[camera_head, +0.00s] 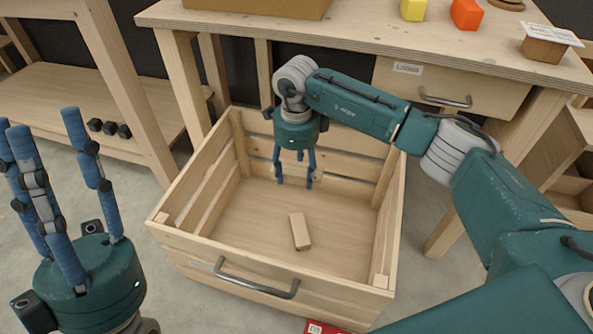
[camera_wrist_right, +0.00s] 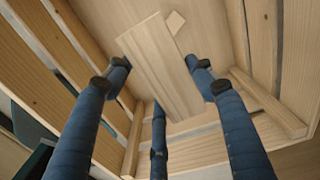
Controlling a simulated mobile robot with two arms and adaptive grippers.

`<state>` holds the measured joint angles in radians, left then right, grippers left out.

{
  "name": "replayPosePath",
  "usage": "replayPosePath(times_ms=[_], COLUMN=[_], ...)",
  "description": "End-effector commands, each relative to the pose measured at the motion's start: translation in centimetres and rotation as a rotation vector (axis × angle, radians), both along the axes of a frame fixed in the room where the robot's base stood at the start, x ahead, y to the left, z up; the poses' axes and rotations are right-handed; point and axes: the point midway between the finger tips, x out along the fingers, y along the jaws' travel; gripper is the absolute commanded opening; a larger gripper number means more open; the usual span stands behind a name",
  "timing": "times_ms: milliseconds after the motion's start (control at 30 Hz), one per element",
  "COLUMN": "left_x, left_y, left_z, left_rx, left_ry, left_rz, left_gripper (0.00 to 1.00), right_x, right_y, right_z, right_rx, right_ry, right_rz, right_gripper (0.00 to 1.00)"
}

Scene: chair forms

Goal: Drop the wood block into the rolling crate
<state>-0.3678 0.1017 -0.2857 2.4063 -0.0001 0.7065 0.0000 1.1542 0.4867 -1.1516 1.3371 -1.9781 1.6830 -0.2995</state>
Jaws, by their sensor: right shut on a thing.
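My right gripper (camera_head: 298,182) points down inside the rolling crate (camera_head: 215,250), above its floor. In the right wrist view its blue fingers (camera_wrist_right: 160,90) are around a pale, flat-faced wood block (camera_wrist_right: 160,65), and the gripper is shut on it. In the head view this block is mostly hidden by the fingers and blends with the crate. Another small wood block (camera_head: 300,231) lies on the crate floor, in front of the gripper; a small pale piece (camera_wrist_right: 175,22) shows beyond the held block. My left gripper (camera_head: 45,125) is open and empty, fingers up, left of the crate.
The slatted crate has a metal handle (camera_head: 256,280) in front. Behind it stands a workbench (camera_head: 340,35) with a labelled drawer (camera_head: 450,88), a yellow block (camera_head: 413,10) and an orange block (camera_head: 466,14). Small black cubes (camera_head: 109,128) sit on a low shelf at left.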

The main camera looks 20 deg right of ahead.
Motion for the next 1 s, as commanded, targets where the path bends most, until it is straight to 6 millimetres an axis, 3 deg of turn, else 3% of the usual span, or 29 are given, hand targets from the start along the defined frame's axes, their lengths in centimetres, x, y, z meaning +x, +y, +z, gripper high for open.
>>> replayPosePath(times_ms=[100, 133, 200, 233, 500, 633, 1000], left_x=[0.0, 0.0, 0.0, 0.0, 0.1, 0.1, 0.1], left_y=[0.0, 0.0, 0.0, 0.0, 0.0, 0.0, 0.0], left_z=[0.0, 0.0, 0.0, 0.0, 0.0, 0.0, 0.0], left_rx=[0.0, 0.0, 0.0, 0.0, 0.001, 0.0, 0.001], left_ry=[0.0, 0.0, 0.0, 0.0, 0.003, 0.004, 0.003], left_rz=[0.0, 0.0, 0.0, 0.0, 0.0, -0.001, 0.0], left_gripper=[0.39, 0.39, 0.39, 0.39, 0.39, 0.39, 0.39], right_x=[0.0, 0.0, 0.0, 0.0, 0.0, 0.1, 0.1], right_y=[0.0, 0.0, 0.0, 0.0, 0.0, 0.0, 0.0], right_z=[0.0, 0.0, 0.0, 0.0, 0.1, 1.0, 8.4], right_rx=[0.0, 0.0, 0.0, 0.0, 0.0, 0.001, 0.0], right_ry=[0.0, 0.0, 0.0, 0.0, 0.0, -0.003, -0.004], right_rz=[0.0, 0.0, 0.0, 0.0, 0.0, 0.0, 0.0], right_gripper=[0.26, 0.61, 0.75, 0.77, 0.77, 0.77, 0.77])
